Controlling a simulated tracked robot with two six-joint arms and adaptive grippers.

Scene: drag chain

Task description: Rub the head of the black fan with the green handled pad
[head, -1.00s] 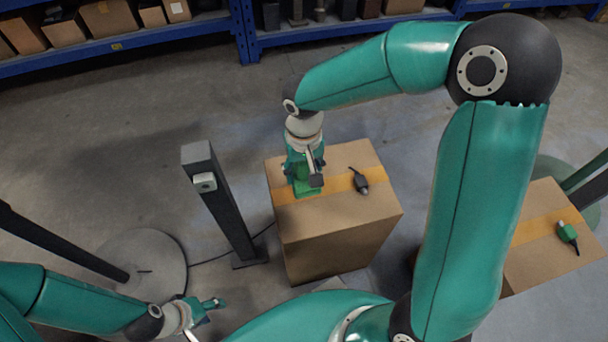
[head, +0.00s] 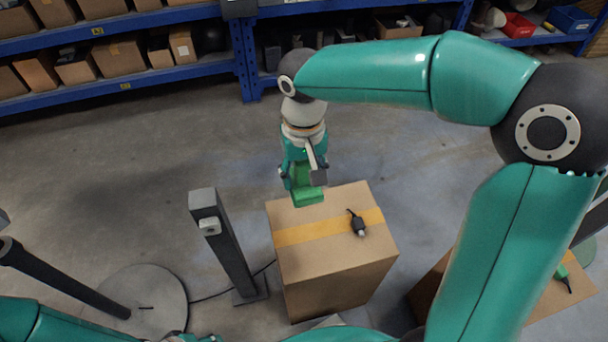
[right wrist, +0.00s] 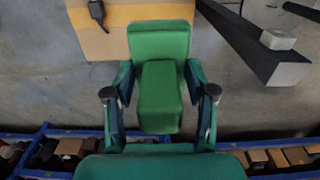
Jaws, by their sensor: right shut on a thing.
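The green handled pad (head: 307,198) hangs from my right gripper (head: 305,180), over the far left edge of the middle cardboard box. In the right wrist view, the gripper's fingers sit on both sides of the block-shaped green handle (right wrist: 160,98), with the wider flat green pad (right wrist: 160,40) beyond it. I see no black fan head for certain. A dark pole (head: 65,278) on a round grey base stands at left, and its top end is near the picture edge. My left gripper (head: 200,339) barely shows at the bottom edge, and its jaws cannot be made out.
A small black plug-like item (head: 357,224) lies on the middle box (head: 330,262). A dark square post (head: 228,250) stands just left of that box. A second box (head: 540,300) at right holds a small green and black item. Blue shelves (head: 150,75) line the back.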

